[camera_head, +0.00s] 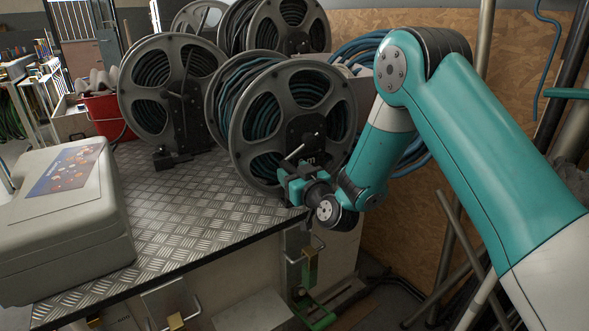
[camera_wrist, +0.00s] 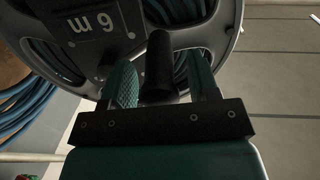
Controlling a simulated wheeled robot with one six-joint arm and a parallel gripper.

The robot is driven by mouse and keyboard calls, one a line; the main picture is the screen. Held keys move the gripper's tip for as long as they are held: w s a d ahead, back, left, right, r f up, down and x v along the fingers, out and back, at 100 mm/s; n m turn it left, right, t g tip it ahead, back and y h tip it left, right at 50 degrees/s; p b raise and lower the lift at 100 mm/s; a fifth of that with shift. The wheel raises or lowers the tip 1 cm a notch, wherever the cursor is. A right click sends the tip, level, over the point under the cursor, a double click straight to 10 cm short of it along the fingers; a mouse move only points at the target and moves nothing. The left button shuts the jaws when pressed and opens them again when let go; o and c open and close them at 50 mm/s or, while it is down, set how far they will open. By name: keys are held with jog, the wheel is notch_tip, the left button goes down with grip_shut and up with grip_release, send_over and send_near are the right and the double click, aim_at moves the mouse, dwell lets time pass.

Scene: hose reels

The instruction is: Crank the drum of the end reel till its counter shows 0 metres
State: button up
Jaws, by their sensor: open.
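The end reel (camera_head: 237,147) is the nearest one, a grey drum with dark teal hose at the right end of the bench. Its counter plate (camera_wrist: 92,28) is upside down in the wrist view and appears to read 6 m. My gripper (camera_head: 290,178) is in front of this reel's lower part. In the wrist view, the open fingers (camera_wrist: 162,78) stand on either side of the black crank grip (camera_wrist: 158,62), with gaps showing beside it. The crank's mount is partly hidden.
Other hose reels (camera_head: 150,90) stand to the left and behind on the tread-plate bench (camera_head: 185,215). A grey case (camera_head: 65,235) lies at its left, and a red bucket (camera_head: 103,115) stands farther back. Blue hose coils hang on the board wall (camera_head: 425,205); poles lean at right.

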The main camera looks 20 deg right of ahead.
jog(key=shift+c, duration=0.3)
grip_shut()
jog(key=shift+r, duration=0.1)
jog(key=r+m+p, duration=0.1)
jog(key=p, duration=0.1)
jog(key=a+r+m+p, duration=0.1)
jog(key=m+p, duration=0.1)
jog(key=shift+r+p, duration=0.35)
jog(key=shift+p, duration=0.05)
notch_tip(320, 180, up, 2)
jog(key=m+p, duration=0.2)
jog(key=shift+s+m+p, duration=0.1)
jog(key=shift+m+p, duration=0.2)
jog(key=shift+p, duration=0.05)
notch_tip(320, 180, up, 2)
jog(key=m+p, duration=0.1)
jog(key=m, duration=0.2)
jog(key=shift+d+r+p, duration=0.1)
jog(key=shift+r+p, duration=0.15)
jog(key=shift+p, duration=0.15)
jog(key=shift+d+r+m+p, duration=0.25)
jog(key=shift+r+m, duration=0.2)
jog(key=shift+m, duration=0.35)
jog(key=shift+d+r+m+p, duration=0.1)
jog(key=shift+d+r+m, duration=0.1)
jog(key=shift+r+m, duration=0.45)
jog(key=shift+f, duration=0.2)
